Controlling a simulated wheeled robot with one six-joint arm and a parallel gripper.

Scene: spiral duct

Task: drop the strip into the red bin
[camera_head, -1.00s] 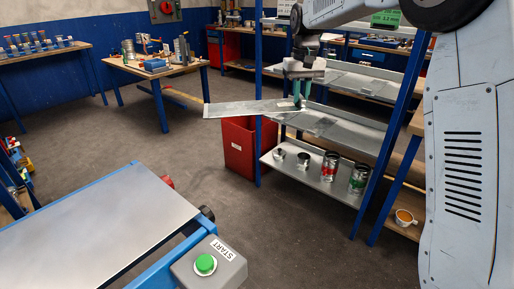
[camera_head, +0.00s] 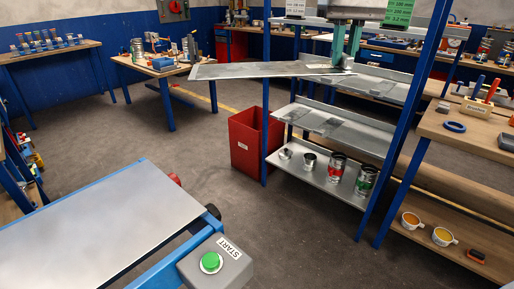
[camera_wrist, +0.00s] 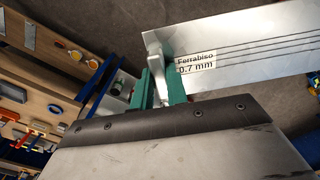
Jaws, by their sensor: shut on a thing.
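My gripper (camera_head: 345,48) has green fingers and is shut on the right end of a long grey metal strip (camera_head: 240,71). The strip is held up in the air, roughly level, and extends left in the head view. In the wrist view the strip (camera_wrist: 255,45) extends right from the fingers (camera_wrist: 163,90), with a label reading "Ferrabiso 0.7 mm" near the grip. The red bin (camera_head: 243,147) stands on the floor beside the blue-post rack. In the head view the strip appears above the bin, with a gap between. The bin is not seen in the wrist view; its inside is mostly hidden.
The rack's shelves hold sheet pieces (camera_head: 345,128) and cans (camera_head: 366,180). A blue rack post (camera_head: 266,100) stands close by the bin. A conveyor (camera_head: 100,235) with a green START button (camera_head: 210,262) is in front. The floor left of the bin is clear.

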